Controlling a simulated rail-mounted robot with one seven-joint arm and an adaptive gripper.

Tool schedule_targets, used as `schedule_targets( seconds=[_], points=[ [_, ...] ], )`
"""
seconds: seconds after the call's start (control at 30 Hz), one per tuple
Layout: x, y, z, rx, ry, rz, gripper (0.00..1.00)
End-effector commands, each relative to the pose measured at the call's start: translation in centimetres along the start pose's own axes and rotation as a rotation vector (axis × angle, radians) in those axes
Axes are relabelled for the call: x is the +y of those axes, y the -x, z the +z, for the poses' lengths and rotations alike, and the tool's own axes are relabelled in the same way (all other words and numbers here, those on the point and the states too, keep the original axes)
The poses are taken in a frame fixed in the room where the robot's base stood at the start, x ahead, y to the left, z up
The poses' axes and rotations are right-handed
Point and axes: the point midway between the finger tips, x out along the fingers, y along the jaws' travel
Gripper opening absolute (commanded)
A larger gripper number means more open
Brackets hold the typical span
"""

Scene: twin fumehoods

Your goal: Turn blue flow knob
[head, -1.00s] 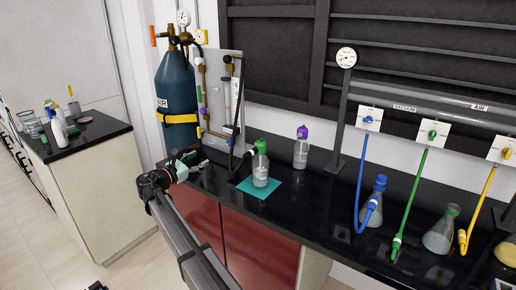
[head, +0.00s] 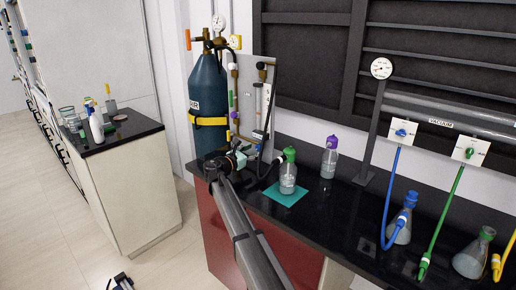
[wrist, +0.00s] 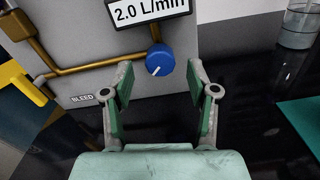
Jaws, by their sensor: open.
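The blue flow knob (wrist: 160,60) sits on a grey panel just below a display reading 2.0 L/min. My gripper (wrist: 160,74) is open and empty, with green-padded fingers. Its tips flank the knob's lower part in the wrist view, with gaps on both sides; I cannot tell whether they reach its depth. In the head view my gripper (head: 238,160) is close in front of the panel (head: 262,72), low beside the gas cylinder. The arm and gripper partly cover the panel's lower part there.
A blue gas cylinder (head: 208,95) stands left of the panel. Brass pipes (wrist: 70,68) run along the panel. A green-capped bottle (head: 288,172) on a teal mat (head: 286,198) and a purple-capped bottle (head: 329,158) stand to the right. Black bench top (head: 330,205) lies below.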

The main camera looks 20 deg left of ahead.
Motion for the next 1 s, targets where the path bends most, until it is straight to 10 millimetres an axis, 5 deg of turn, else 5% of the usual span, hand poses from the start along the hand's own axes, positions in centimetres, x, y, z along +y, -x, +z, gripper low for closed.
schedule_targets(
  seconds=[0.2,0.6,0.63,0.8,1.0],
  points=[
    [0.1,-2.6,0.1,0.0,0.0,-0.001,0.59],
    [0.0,-3.2,0.0,0.0,0.0,0.0,0.59],
    [0.0,-3.2,0.0,0.0,0.0,0.0,0.55],
    [0.0,-3.2,0.0,0.0,0.0,0.0,0.0],
    [0.0,-3.2,0.0,0.0,-0.002,0.0,0.0]
  ],
)
